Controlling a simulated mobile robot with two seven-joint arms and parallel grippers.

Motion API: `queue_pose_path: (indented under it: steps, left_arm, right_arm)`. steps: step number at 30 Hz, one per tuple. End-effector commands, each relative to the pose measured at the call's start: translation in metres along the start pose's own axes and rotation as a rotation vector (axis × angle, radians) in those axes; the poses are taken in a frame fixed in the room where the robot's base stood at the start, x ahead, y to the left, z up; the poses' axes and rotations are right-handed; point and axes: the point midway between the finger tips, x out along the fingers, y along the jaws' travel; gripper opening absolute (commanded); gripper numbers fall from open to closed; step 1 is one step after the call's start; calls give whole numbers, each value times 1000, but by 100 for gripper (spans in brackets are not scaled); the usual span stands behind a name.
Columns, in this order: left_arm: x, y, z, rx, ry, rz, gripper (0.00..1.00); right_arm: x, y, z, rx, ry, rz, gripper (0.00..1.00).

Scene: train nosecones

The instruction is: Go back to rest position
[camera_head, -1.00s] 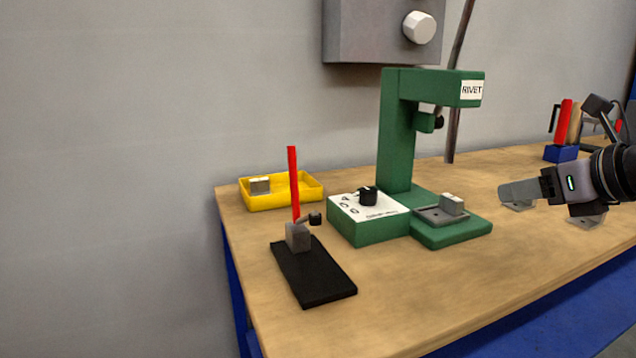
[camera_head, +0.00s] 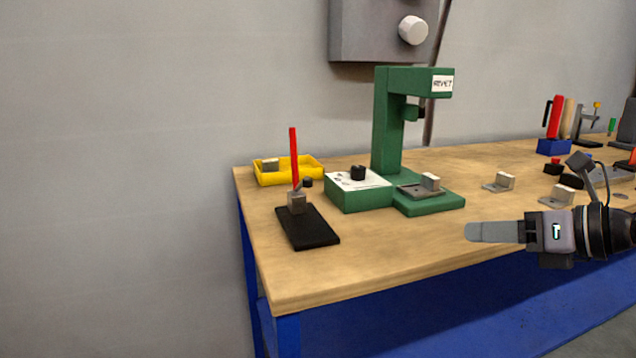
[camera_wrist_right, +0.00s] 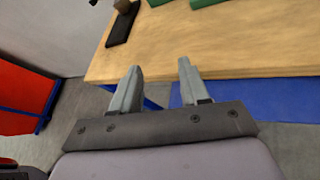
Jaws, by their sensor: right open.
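My right gripper (camera_head: 470,232) is at the right of the head view, in front of the wooden table's front edge and pointing left. In the right wrist view its two fingers (camera_wrist_right: 158,82) are apart with nothing between them, so it is open and empty. The wooden table (camera_head: 400,244) stands beyond it and also shows in the wrist view (camera_wrist_right: 215,50). My left gripper is in neither view.
A red cabinet (camera_wrist_right: 22,95) shows in the wrist view.

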Motion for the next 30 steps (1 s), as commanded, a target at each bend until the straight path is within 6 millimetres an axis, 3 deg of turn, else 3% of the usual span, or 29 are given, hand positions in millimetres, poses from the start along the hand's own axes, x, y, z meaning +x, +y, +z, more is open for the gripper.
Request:
queue_pose_path:
  steps: [3, 9, 13, 17, 20, 24, 30]
  left_arm:
    - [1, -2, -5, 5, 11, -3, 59]
    - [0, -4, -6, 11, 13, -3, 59]
    - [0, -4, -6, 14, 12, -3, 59]
    - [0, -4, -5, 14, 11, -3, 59]
    - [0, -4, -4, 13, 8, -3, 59]
    - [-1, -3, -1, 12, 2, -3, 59]
    - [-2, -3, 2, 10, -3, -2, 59]
  right_arm:
    - [27, 35, -31, 181, -55, 224, 45]
    - [44, 72, -66, 641, -219, 529, 45]
    - [47, 68, -89, 1010, -347, 628, 45]
    - [50, 46, -125, 1413, -477, 636, 45]
    - [53, 24, -169, 1736, -572, 576, 45]
    - [56, 3, -252, 2184, -684, 399, 45]
    - [50, 13, -379, 2711, -760, 36, 45]
